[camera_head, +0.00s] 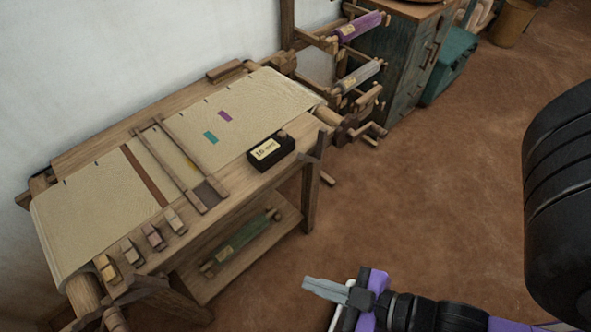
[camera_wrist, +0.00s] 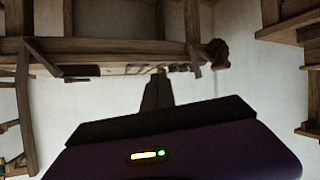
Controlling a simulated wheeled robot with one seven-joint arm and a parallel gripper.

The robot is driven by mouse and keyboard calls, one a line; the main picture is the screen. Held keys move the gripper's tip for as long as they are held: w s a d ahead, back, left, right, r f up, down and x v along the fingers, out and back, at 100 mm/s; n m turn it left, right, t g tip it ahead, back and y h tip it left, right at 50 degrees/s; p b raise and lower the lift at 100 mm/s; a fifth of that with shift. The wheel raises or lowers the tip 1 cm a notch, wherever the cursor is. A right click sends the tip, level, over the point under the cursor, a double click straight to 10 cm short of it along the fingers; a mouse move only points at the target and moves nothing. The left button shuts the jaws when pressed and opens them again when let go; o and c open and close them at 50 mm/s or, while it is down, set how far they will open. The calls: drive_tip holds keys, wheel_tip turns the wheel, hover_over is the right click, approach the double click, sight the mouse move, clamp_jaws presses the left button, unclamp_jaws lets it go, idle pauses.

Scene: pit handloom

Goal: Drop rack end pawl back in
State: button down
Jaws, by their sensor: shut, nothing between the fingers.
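My gripper (camera_head: 308,284) is shut and empty in the lower middle of the head view, its grey fingers pointing left. It is in front of the loom bench and apart from it. In the wrist view the dark shut fingers (camera_wrist: 160,82) point toward a wooden beam (camera_wrist: 110,52). A wooden rack (camera_head: 345,72) holding purple and pale rolls stands at the far right end of the bench. A cloth roller (camera_head: 330,117) with small wooden parts is at that end. I cannot tell which small part is the end pawl.
The loom bench (camera_head: 235,190) carries pale cloth, several small wooden blocks and a black labelled box (camera_head: 270,150). A lower shelf (camera_head: 235,262) holds a green roll. A dark cabinet (camera_head: 400,70) and teal box (camera_head: 450,68) stand behind. The brown floor (camera_head: 430,190) at right is clear.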

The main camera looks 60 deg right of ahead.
sight(309, 159)
drive_tip(key=w+d+f+n+g+h+b, duration=0.1)
drive_tip(key=d+f+g+h+b, duration=0.1)
drive_tip(key=f, duration=0.7)
drive_tip(key=w+d+f+n+g+h+b, duration=0.1)
drive_tip(key=w+d+f+n+g+b, duration=0.1)
drive_tip(key=f, duration=0.7)
drive_tip(key=w+d+f+n+g+h+b, duration=0.1)
drive_tip(key=d+f+g+h+b, duration=0.15)
drive_tip(key=f, duration=0.65)
drive_tip(key=w+d+f+h+b, duration=0.3)
drive_tip(key=w+d+h+b, duration=0.15)
drive_tip(key=w+d, duration=0.2)
drive_tip(key=w+d+r+g+h+b, duration=0.2)
drive_tip(key=w+d+r+h+b, duration=0.15)
drive_tip(key=w+d+h, duration=0.2)
drive_tip(key=w+a+r+m+g+h+b, duration=0.1)
drive_tip(key=w+r+m+g+h+b, duration=0.1)
drive_tip(key=r, duration=0.4)
drive_tip(key=w+a+r+m+g+h+b, duration=0.1)
drive_tip(key=a+r+m+g+h, duration=0.1)
drive_tip(key=r+m+g+h, duration=0.2)
wheel_tip(309, 159, up, 2)
drive_tip(key=shift+w+g+h+b, duration=0.4)
drive_tip(key=shift+g+h, duration=0.25)
drive_tip(key=shift+h, duration=0.4)
drive_tip(key=shift+d, duration=0.1)
